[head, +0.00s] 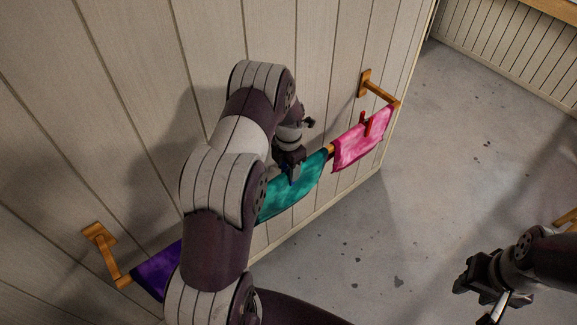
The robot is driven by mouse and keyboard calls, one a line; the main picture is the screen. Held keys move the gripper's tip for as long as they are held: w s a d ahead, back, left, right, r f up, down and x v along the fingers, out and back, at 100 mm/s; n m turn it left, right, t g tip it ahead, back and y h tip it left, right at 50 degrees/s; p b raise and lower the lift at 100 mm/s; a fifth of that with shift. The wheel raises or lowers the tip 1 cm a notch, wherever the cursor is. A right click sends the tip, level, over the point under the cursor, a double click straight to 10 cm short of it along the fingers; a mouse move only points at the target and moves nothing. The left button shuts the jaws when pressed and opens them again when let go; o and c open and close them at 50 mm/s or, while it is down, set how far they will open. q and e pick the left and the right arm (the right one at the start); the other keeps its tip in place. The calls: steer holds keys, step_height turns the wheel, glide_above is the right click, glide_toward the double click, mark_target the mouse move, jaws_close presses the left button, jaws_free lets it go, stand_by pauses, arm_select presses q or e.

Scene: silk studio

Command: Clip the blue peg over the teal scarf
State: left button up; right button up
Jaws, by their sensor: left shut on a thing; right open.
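The teal scarf (295,198) hangs over the wooden rail on the panelled wall, partly hidden behind my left arm. My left gripper (289,172) is at the scarf's upper edge, pointing down at the rail. It is shut on the blue peg (286,166), of which only a small bit of blue shows between the dark fingers. I cannot tell whether the peg touches the scarf. My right gripper (468,281) is open, low at the right over the floor, well away from the rail.
A pink scarf (352,148) with a red peg (367,123) hangs on the rail to the right. A purple scarf (155,272) hangs to the left. Wooden brackets (100,236) hold the rail to the wall. The grey floor (400,190) is clear around the middle.

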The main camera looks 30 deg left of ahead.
arm_select(q)
steer(key=shift+f, duration=0.15)
steer(key=o, duration=1.1)
step_height(320, 180, up, 13)
steer(key=b, duration=0.2)
steer(key=shift+f, duration=0.15)
